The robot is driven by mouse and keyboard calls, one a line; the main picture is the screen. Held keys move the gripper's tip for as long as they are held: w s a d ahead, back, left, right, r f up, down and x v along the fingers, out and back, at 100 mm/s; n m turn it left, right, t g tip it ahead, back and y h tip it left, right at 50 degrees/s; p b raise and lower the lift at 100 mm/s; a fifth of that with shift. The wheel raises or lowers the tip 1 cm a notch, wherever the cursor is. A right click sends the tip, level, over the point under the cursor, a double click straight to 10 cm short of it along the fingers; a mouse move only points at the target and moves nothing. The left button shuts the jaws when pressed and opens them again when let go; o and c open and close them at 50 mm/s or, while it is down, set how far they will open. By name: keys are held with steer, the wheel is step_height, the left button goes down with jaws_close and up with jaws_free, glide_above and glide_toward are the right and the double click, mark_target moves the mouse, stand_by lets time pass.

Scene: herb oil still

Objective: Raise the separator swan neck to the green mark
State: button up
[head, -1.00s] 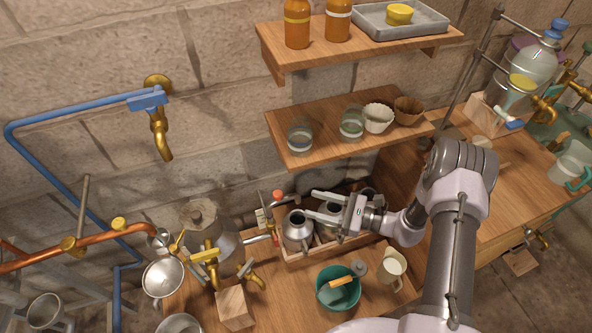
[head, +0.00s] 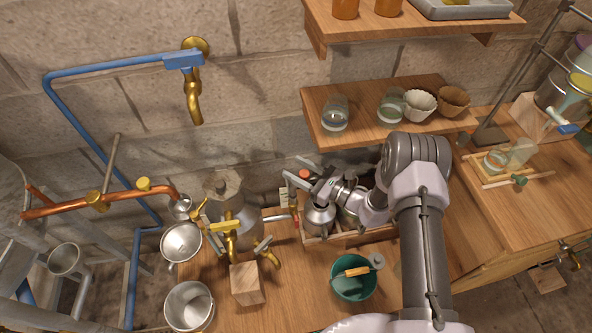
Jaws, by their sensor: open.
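The separator (head: 228,197) is a grey metal vessel with brass taps, left of the wooden rack. A short metal pipe (head: 276,217), which looks like its swan neck, sticks out to the right. Beside the pipe stands a small pale upright plate (head: 285,197); its marks are too small to tell, and I cannot make out a green one. An orange-red knob (head: 305,174) shows between my fingers, above the pipe's end. My gripper (head: 294,168) is open, its fingers pointing left and up. I cannot tell whether they touch the knob. My arm hides part of the rack.
Metal cans (head: 319,218) stand in the wooden rack (head: 345,242) under my gripper. A shelf (head: 350,137) with jars hangs above it. A teal bowl (head: 352,287) and a wooden block (head: 246,284) stand in front. Brass taps (head: 231,240) jut out at left.

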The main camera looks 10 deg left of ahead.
steer(key=shift+w+a, duration=0.1)
steer(key=shift+a, duration=0.15)
steer(key=shift+c, duration=0.2)
jaws_close()
stand_by(1.0)
steer(key=shift+r, duration=0.1)
